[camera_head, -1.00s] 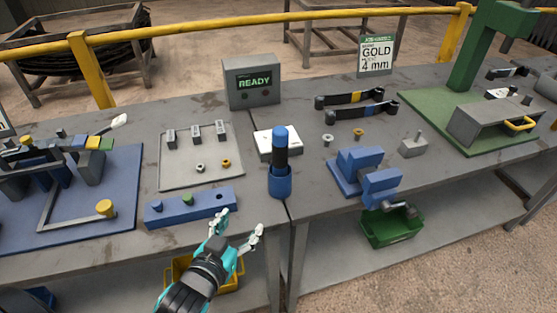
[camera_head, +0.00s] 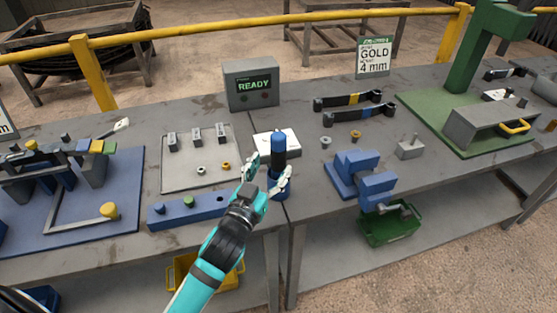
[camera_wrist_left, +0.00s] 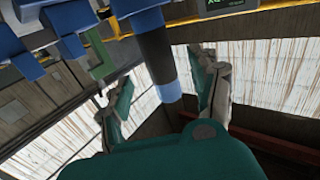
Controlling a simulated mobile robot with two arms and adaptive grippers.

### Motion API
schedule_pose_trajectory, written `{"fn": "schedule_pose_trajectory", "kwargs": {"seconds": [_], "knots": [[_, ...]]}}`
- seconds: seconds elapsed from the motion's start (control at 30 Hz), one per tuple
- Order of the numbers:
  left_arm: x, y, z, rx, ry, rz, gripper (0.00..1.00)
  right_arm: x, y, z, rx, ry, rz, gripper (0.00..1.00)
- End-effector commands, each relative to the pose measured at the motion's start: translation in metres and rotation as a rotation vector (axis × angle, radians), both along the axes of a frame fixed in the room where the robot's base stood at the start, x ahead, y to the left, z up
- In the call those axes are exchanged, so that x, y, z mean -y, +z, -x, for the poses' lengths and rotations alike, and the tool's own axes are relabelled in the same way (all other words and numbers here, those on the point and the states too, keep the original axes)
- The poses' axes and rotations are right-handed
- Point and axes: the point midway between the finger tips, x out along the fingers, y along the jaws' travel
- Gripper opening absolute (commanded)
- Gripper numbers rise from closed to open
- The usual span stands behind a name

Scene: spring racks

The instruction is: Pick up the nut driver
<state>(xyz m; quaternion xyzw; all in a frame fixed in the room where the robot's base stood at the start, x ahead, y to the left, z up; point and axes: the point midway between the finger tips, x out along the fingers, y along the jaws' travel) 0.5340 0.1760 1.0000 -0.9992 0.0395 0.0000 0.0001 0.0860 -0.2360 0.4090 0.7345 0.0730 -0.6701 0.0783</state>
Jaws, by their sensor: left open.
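The nut driver (camera_head: 278,145), with a blue cap and a dark shaft, stands upright in a blue round holder (camera_head: 284,190) near the front edge of the bench. My left gripper (camera_head: 267,172) is open, with its fingers on either side of the nut driver at the lower shaft, partly hiding it and the holder. In the left wrist view the dark shaft (camera_wrist_left: 157,58) runs between the spread fingers (camera_wrist_left: 165,88). Contact between fingers and shaft cannot be made out. My right gripper is not in view.
A blue block (camera_head: 170,213) with a green knob lies left of my gripper, and a grey tray (camera_head: 180,180) behind it. A blue vise (camera_head: 365,175) stands to the right. A white box (camera_head: 290,138) is just behind the nut driver. A READY display (camera_head: 253,85) stands farther back.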

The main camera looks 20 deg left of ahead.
Motion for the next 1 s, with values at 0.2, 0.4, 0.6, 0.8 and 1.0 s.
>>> {"fn": "schedule_pose_trajectory", "kwargs": {"seconds": [0.2, 0.4, 0.6, 0.8, 1.0], "knots": [[0.001, 0.003, -0.018, 0.0, 0.0, -0.001, 0.62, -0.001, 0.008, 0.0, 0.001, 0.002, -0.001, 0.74], [0.003, 0.002, -0.048, 0.0, 0.0, -0.001, 0.62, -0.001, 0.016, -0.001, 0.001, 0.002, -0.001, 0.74], [0.004, 0.0, -0.056, -0.001, 0.0, 0.0, 0.62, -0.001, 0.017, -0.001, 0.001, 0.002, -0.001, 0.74], [0.004, -0.001, -0.056, 0.0, 0.0, 0.001, 0.55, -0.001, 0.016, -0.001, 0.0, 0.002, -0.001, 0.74], [0.004, -0.001, -0.056, -0.001, 0.0, 0.001, 0.28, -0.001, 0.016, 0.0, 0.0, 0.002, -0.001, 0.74]]}}
